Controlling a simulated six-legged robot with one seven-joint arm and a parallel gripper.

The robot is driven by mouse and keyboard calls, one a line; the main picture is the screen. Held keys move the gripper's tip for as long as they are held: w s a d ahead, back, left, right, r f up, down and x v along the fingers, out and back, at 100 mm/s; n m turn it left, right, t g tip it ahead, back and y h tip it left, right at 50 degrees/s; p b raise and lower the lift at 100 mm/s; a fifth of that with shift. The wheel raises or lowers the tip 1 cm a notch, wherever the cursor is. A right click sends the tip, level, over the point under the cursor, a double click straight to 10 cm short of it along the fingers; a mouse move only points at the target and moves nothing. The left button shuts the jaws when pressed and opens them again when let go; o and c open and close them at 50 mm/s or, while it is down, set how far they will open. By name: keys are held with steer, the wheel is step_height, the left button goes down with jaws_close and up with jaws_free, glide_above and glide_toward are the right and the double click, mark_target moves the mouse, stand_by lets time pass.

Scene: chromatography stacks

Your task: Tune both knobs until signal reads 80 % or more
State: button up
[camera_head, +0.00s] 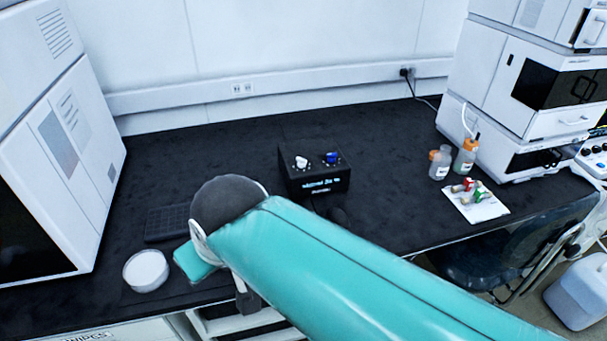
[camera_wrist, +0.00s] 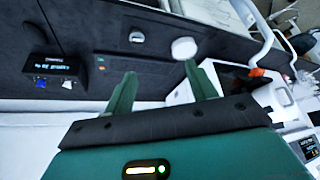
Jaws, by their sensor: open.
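A black box (camera_head: 316,184) stands on the dark bench with a white knob (camera_head: 302,162) and a blue knob (camera_head: 332,158) on top. Its front display (camera_head: 320,184) is lit in pale blue, but the text is too small to read surely. The wrist view shows the box tilted at the left (camera_wrist: 42,68), with both knobs and the display. My gripper (camera_wrist: 160,70) is open and empty, its two green fingers apart, to the right of the box there and touching neither knob.
A white dish (camera_head: 146,270) and a dark rack (camera_head: 168,222) lie at the left front. Bottles (camera_head: 440,162) and a white sheet with vials (camera_head: 475,201) are at the right, near stacked instruments (camera_head: 520,90). Bare bench surrounds the box's back and right.

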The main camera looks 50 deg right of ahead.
stand_by(0.8)
steer(key=w+d+r+m+h, duration=0.1)
steer(key=w+d+r, duration=0.3)
steer(key=w+d, duration=0.45)
steer(key=m+g+h, duration=0.1)
steer(key=m+g, duration=0.1)
steer(key=m, duration=0.3)
glide_above(332, 154)
steer(key=s+a, duration=0.3)
steer(key=s, duration=0.2)
step_height(332, 154, down, 12)
steer(key=x, duration=1.3)
steer(key=shift+w+d+r, duration=0.15)
steer(key=shift+d, duration=0.1)
steer(key=shift+c, duration=0.3)
